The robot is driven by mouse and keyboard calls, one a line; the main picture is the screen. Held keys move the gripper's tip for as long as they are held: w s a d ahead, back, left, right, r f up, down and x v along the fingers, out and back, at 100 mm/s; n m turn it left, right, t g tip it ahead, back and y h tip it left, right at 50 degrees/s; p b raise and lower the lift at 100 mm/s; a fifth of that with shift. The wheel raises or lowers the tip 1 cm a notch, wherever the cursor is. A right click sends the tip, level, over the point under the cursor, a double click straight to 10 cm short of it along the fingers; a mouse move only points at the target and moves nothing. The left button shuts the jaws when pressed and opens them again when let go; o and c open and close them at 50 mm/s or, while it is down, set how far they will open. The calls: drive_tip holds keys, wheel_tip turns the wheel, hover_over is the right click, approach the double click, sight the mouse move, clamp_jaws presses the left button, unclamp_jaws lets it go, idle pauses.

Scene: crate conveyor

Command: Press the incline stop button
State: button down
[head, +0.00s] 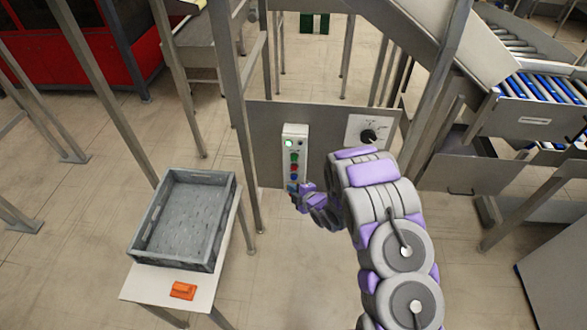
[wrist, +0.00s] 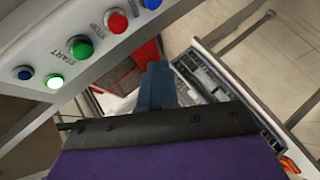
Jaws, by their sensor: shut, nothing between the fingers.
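A pale control box (head: 289,131) is fixed on a grey panel. It has a lit green lamp (head: 289,142), a green button (head: 294,157), a red button (head: 294,168) and a blue button (head: 293,177) in a column. My gripper (head: 293,187) is shut and empty, close to the box's lower end. Its fingers (wrist: 156,85) appear apart from the red button in the wrist view.
A rotary switch plate (head: 356,128) with a black knob is right of the box. A grey crate (head: 153,225) and an orange object (head: 183,290) are on a white table (head: 147,284) at left. Metal posts (head: 235,110) flank the panel. A roller conveyor (head: 540,87) is at right.

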sight(294, 168)
drive_tip(key=w, duration=0.5)
drive_tip(key=shift+w, duration=0.2)
drive_tip(key=shift+w, duration=0.1)
idle(1.9)
drive_tip(key=shift+w, duration=0.3)
drive_tip(key=shift+w, duration=0.45)
idle(0.6)
drive_tip(key=shift+s, duration=0.15)
drive_tip(key=shift+s+b, duration=0.35)
drive_tip(key=shift+s, duration=0.4)
